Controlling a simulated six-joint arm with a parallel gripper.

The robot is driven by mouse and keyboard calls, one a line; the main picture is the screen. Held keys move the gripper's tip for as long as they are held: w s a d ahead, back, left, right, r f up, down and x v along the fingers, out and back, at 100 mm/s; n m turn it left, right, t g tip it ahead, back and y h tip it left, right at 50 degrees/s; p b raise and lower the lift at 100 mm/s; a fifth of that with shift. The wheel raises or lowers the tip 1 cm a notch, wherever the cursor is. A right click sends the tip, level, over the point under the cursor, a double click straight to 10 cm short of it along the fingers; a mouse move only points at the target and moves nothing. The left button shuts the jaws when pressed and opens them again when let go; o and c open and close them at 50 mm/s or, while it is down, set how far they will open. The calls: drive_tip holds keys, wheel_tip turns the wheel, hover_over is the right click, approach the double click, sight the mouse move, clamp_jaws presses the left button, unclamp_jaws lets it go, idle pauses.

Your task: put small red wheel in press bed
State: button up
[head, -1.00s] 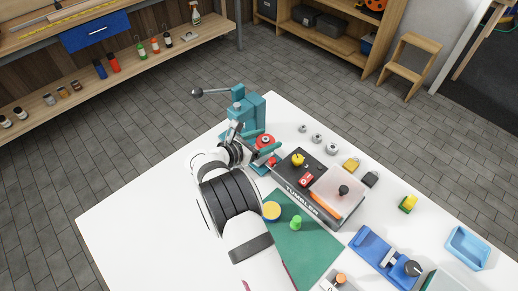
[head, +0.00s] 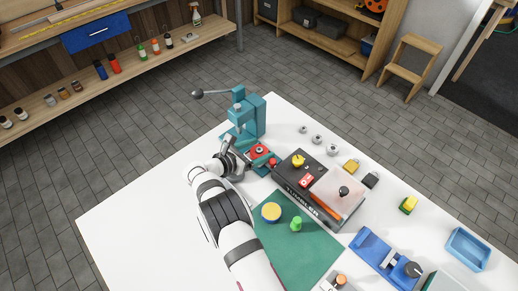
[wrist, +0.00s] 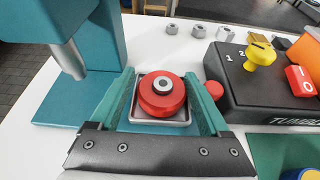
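The small red wheel (wrist: 162,97), with a grey hub and dark centre, lies flat inside the square metal-rimmed press bed (wrist: 183,122). In the head view the wheel (head: 259,150) shows at the foot of the teal press (head: 250,116). My gripper (wrist: 161,78) has its two teal fingers on either side of the bed, with gaps between them and the wheel. It is open and not holding the wheel. The wheel's underside is hidden.
The press ram (wrist: 70,60) hangs to the left of the bed. The black tumbler box (head: 292,165), with a yellow knob and red switch, stands close on the right. Hex nuts (head: 317,139) lie behind. A green mat (head: 310,250) lies in front.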

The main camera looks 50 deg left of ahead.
drive_tip(key=v, duration=1.2)
drive_tip(key=shift+d+r, duration=0.15)
drive_tip(key=shift+d, duration=0.05)
drive_tip(key=w+d+r+m+g+h, duration=0.3)
drive_tip(key=w+d+r+m, duration=0.25)
drive_tip(key=d, duration=0.35)
drive_tip(key=w+d+r+m+g+h, duration=0.2)
drive_tip(key=w+d+r+m+h, duration=0.15)
drive_tip(key=w+d+m, duration=0.45)
drive_tip(key=s+d+r+m+g, duration=0.1)
drive_tip(key=d+r+m+g, duration=0.15)
drive_tip(key=d, duration=0.45)
drive_tip(key=s+d+r+m+g, duration=0.2)
drive_tip(key=d+m, duration=0.1)
drive_tip(key=d, duration=0.4)
drive_tip(key=s+d+r+m+g+y, duration=0.3)
drive_tip(key=s+d+m+g, duration=0.2)
drive_tip(key=s+d+m, duration=0.65)
drive_tip(key=s+d+m+y, duration=0.3)
drive_tip(key=s+m+y, duration=0.2)
drive_tip(key=s+m, duration=0.3)
drive_tip(key=f+m, duration=0.1)
drive_tip(key=m, duration=0.2)
drive_tip(key=shift+s+d+t, duration=0.2)
drive_tip(key=shift+s+t, duration=0.1)
drive_tip(key=shift+t, duration=0.05)
